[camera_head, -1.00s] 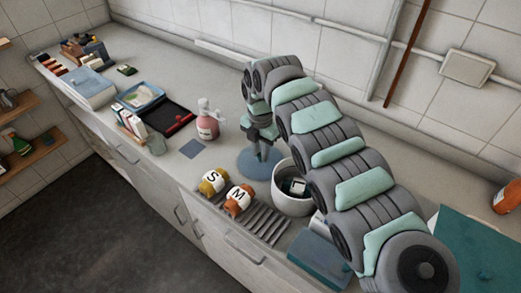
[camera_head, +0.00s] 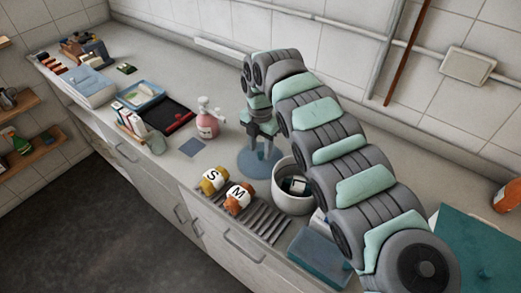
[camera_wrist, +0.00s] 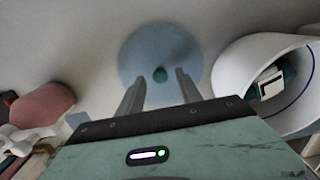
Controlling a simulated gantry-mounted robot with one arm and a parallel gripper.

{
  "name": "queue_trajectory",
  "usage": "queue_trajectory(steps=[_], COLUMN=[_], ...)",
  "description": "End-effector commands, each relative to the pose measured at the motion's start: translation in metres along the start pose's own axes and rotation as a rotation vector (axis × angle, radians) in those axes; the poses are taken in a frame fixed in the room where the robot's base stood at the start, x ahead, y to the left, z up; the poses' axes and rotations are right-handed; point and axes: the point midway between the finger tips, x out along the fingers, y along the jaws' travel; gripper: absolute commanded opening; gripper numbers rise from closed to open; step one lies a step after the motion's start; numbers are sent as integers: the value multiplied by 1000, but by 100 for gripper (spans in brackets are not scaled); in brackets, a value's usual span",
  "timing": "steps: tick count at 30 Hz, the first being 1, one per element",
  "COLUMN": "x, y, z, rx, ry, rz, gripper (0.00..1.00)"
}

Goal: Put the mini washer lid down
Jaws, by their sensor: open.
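The mini washer lid (camera_head: 250,164) is a round blue disc with a small dark teal knob. It appears to lie flat on the counter, left of the white washer tub (camera_head: 293,203). In the wrist view the lid (camera_wrist: 150,45) is straight ahead, its knob between the fingertips in the picture. My gripper (camera_head: 262,146) is over the lid, pointing down, with its fingers (camera_wrist: 159,78) apart. Whether the fingertips touch the knob cannot be told. The tub (camera_wrist: 235,80) is open at the top, with a dark and white item inside.
A pink soap bottle (camera_head: 207,126) stands left of the lid. Yellow and orange jars (camera_head: 239,198) marked S and M lie on the drain rack (camera_head: 262,222) in front. A blue-grey box (camera_head: 318,256) is near the front edge.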

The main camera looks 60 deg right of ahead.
Motion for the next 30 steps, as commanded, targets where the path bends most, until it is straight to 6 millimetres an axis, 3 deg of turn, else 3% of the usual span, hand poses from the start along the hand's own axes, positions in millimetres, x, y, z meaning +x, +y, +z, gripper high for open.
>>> queue_trajectory(steps=[9, 15, 21, 30], x=[-66, -99, -109, -109], y=[2, 0, 0, 0], z=[0, 0, 0, 0], rx=[-2, 0, -1, 0], ry=[-3, -3, -1, 0], rz=[2, 1, 1, 0], gripper=[42, 42, 42, 42])
